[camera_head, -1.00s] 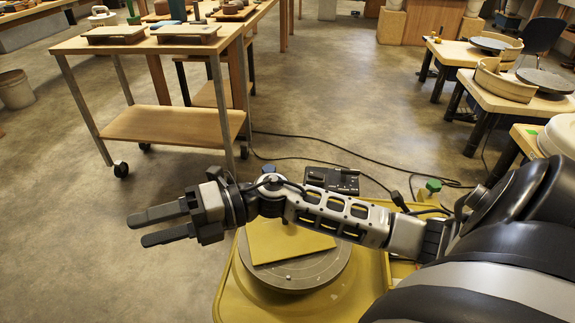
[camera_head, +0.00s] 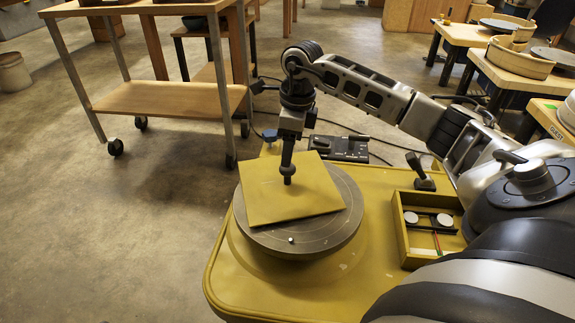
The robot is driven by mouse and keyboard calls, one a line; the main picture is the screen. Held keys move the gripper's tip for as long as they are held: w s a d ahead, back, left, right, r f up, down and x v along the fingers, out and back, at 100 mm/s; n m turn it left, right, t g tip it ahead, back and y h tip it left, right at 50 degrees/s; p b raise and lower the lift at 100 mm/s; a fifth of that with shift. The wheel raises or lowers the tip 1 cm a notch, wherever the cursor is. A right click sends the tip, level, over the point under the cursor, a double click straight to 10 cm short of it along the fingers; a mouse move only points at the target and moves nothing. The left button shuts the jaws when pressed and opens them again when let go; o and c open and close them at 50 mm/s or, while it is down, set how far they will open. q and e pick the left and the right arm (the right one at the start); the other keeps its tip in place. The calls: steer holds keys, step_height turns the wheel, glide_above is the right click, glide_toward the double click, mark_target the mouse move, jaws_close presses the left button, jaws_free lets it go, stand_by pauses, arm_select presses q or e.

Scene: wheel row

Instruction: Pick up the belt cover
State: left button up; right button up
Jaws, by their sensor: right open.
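The belt cover looks to be the flat yellow square panel (camera_head: 270,198), which lies on the round grey wheel head (camera_head: 335,235). A dark round knob (camera_head: 288,171) stands on the panel. My right gripper (camera_head: 287,158) points straight down over the panel, with its fingers at the knob. The fingers are seen edge-on, so the gap between them is hidden and I cannot tell whether they touch the knob. The right gripper is open. My left gripper is not in view.
A yellow tray (camera_head: 398,232) with small round parts sits at the right of the yellow wheel deck (camera_head: 235,283). A black box (camera_head: 340,148) lies behind the wheel head. A wheeled cart (camera_head: 160,98) stands at the back left. Open floor lies left.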

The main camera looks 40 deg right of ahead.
mark_target(286, 171)
steer(key=shift+w+a+f+b, duration=0.15)
steer(key=shift+f+b, duration=0.2)
steer(key=shift+f, duration=1.2)
step_height(286, 171, down, 2)
steer(key=shift+a+f+b, duration=0.1)
steer(key=shift+f+b, duration=0.1)
steer(key=shift+b, duration=0.55)
step_height(286, 171, down, 2)
steer(key=shift+f+b, duration=0.15)
steer(key=shift+b, duration=0.25)
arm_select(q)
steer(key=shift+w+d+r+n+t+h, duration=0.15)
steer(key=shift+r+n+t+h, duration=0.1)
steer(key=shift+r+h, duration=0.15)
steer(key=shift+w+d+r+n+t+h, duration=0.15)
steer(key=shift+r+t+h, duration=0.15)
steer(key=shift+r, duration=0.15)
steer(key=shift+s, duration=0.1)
arm_select(e)
steer(key=c, duration=1.3)
